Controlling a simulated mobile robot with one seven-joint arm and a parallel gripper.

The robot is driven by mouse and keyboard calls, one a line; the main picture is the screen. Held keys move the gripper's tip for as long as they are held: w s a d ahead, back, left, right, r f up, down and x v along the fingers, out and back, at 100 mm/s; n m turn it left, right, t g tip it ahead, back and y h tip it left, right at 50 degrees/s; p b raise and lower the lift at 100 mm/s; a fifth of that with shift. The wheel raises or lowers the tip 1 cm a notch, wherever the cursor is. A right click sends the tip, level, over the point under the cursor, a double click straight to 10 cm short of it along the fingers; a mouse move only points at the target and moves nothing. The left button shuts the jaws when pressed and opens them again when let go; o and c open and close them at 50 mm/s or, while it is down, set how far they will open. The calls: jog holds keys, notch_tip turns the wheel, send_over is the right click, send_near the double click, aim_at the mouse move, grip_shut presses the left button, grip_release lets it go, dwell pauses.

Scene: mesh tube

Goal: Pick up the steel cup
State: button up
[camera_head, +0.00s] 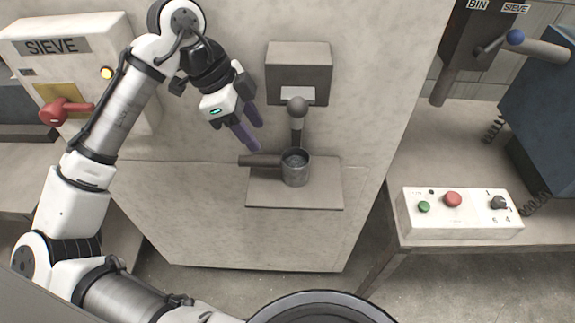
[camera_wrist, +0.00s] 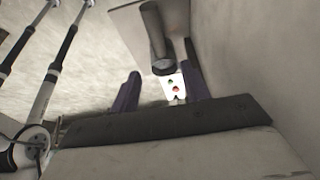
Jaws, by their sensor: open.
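The steel cup (camera_head: 295,167) stands upright on a small ledge below a spout, in the head view. Its handle (camera_head: 260,160) sticks out to the left. My gripper (camera_head: 255,132) is open and empty, above and slightly left of the handle, with its two purple fingers pointing down and to the right. In the wrist view, a dark round bar (camera_wrist: 156,35), which looks like the cup's handle, points toward the camera ahead of my open gripper (camera_wrist: 161,85). The cup's body cannot be made out there.
The ledge (camera_head: 325,190) juts from a pale wall. A sieve panel (camera_head: 60,75) with a red handle is at left. A button box (camera_head: 460,214) sits on the right table.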

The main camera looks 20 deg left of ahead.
aim_at(271, 158)
jog(key=x, duration=0.3)
jog(key=shift+d+f, duration=0.1)
jog(key=shift+f, duration=0.15)
jog(key=shift+p+x, duration=0.95)
jog(key=shift+x, duration=1.75)
grip_shut()
